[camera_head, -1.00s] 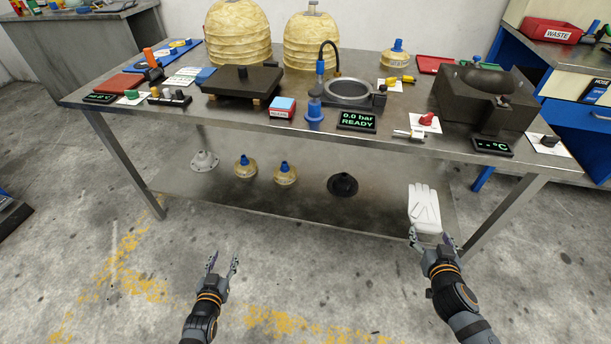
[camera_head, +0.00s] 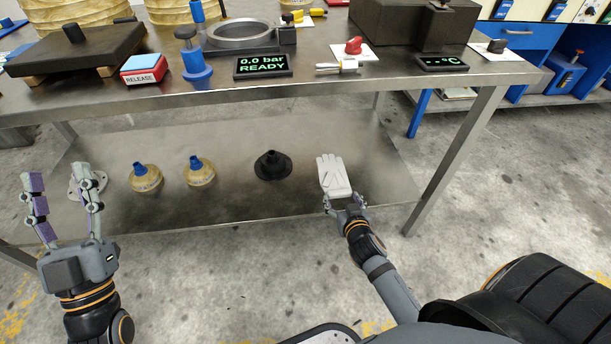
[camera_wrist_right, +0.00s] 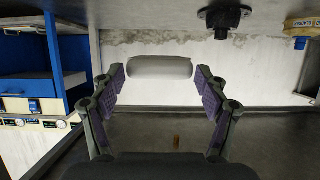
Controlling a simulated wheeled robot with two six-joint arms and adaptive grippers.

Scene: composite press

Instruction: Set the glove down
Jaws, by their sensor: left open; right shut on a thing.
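The white glove (camera_head: 333,176) is over the right part of the lower shelf (camera_head: 270,204) in the head view, fingers pointing away from me. My right gripper (camera_head: 343,199) is shut on its near, cuff end. In the right wrist view, which is upside down, the glove (camera_wrist_right: 159,67) shows as a pale bar between the fingers, and a gap seems to separate it from the shelf. My left gripper (camera_head: 60,182) is open and empty at the left, in front of the shelf.
A black flanged cone (camera_head: 272,165) stands on the shelf left of the glove. Two yellowish domes with blue caps (camera_head: 146,177) are further left. The steel bench top (camera_head: 300,85) overhangs the shelf, and a bench leg (camera_head: 455,160) stands to the right.

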